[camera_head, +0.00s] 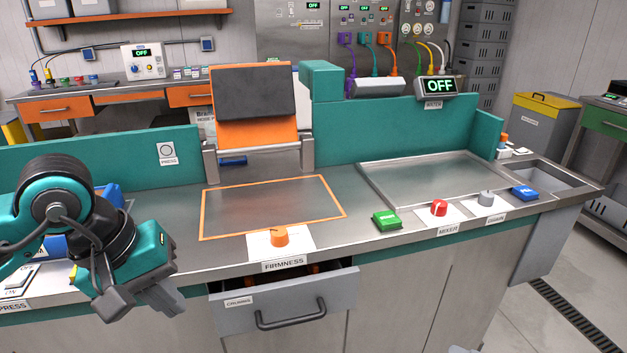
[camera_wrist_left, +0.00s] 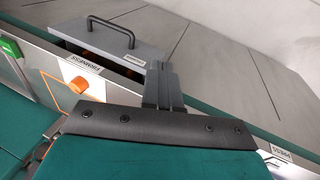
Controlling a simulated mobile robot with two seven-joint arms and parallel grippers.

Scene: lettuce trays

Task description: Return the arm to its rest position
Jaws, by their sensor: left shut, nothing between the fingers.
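My left arm comes in from the left in the head view, over the left end of the counter. Its left gripper (camera_head: 143,304) points down and to the right, in front of the counter's front edge and left of the drawer. The gripper is shut and empty. In the left wrist view the closed grey fingers (camera_wrist_left: 163,86) stand close together with nothing between them. The drawer (camera_head: 285,302) below the firmness knob (camera_head: 279,236) is pulled partly open, and it also shows in the left wrist view (camera_wrist_left: 110,42). My right gripper is not in view.
An orange-framed plate (camera_head: 270,207) lies under a raised orange and black press lid (camera_head: 253,105). A shallow steel tray (camera_head: 440,181) is at the right, with a green button (camera_head: 386,220) and a red knob (camera_head: 439,208) in front. The firmness plate area is clear.

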